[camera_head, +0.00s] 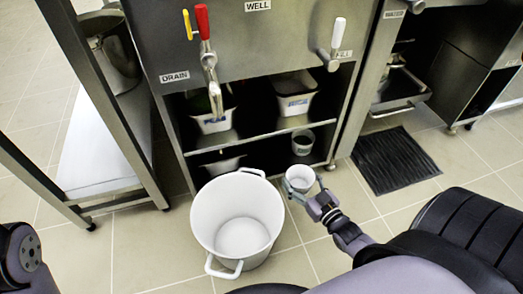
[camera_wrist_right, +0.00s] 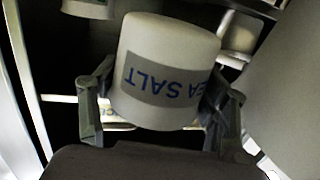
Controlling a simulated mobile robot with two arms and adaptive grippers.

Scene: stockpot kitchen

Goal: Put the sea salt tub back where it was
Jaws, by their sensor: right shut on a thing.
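My right gripper (camera_head: 312,194) is shut on the sea salt tub (camera_head: 299,178), a small white round tub. It holds the tub in front of the open cabinet, close to the right side of the big white stockpot (camera_head: 205,225). In the right wrist view the tub (camera_wrist_right: 170,45) sits between the two fingers of my gripper (camera_wrist_right: 160,95), and its grey label with blue "SEA SALT" lettering reads upside down. My left gripper is not in view.
The open cabinet has an upper shelf (camera_head: 262,133) with white bins (camera_head: 297,103) and a lower level with another small tub (camera_head: 303,143) at right. A black floor mat (camera_head: 392,160) lies to the right. A steel-framed table stands at left.

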